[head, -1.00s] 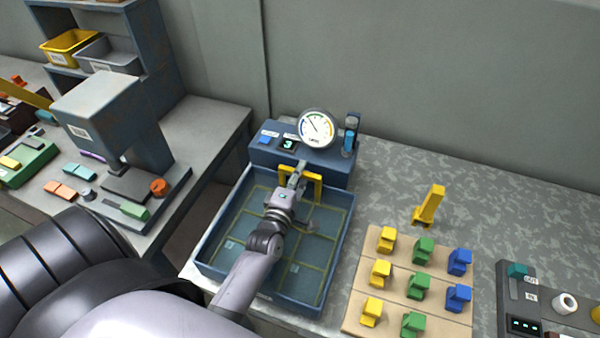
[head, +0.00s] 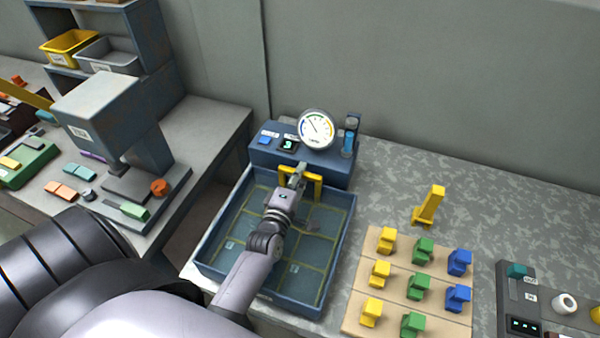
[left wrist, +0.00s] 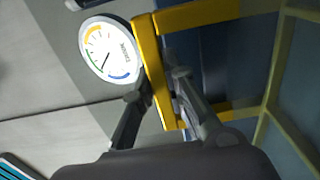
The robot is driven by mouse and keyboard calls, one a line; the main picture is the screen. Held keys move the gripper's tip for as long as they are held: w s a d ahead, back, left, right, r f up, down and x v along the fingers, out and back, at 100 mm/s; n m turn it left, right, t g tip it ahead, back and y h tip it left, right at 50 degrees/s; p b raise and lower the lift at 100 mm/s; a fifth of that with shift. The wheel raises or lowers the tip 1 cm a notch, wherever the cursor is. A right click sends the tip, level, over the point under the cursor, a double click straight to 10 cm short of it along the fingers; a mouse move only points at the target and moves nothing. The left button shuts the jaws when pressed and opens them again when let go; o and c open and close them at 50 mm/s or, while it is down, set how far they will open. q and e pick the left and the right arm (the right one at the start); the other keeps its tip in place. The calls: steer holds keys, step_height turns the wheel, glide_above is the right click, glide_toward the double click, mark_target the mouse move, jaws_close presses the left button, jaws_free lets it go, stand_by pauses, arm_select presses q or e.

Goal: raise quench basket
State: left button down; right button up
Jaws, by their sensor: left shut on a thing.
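The quench basket shows as a yellow-lined grid (head: 312,243) within the blue tank (head: 347,225), with a yellow handle (head: 317,184) at its back end. My left gripper (head: 298,174) reaches over the tank and is shut on this handle. In the left wrist view the fingers (left wrist: 163,92) close on either side of the handle's yellow bar (left wrist: 148,50). My forearm and wrist hide part of the basket. I cannot tell how high the grid sits above the tank floor. My right gripper is not in view.
A round gauge (head: 316,129) and a blue-topped cylinder (head: 349,140) stand behind the tank. To the right are a board (head: 388,297) of coloured blocks and a yellow upright piece (head: 430,205). A press (head: 105,110) stands left.

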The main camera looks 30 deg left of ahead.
arm_select(q)
step_height(320, 180, up, 7)
steer(key=p, duration=0.5)
steer(key=shift+f, duration=0.1)
steer(key=shift+w, duration=0.1)
steer(key=c, duration=1.9)
jaws_free()
steer(key=shift+c, duration=0.2)
steer(key=o, duration=0.3)
steer(key=shift+o, duration=0.2)
steer(key=shift+f, duration=0.1)
steer(key=v, duration=1.2)
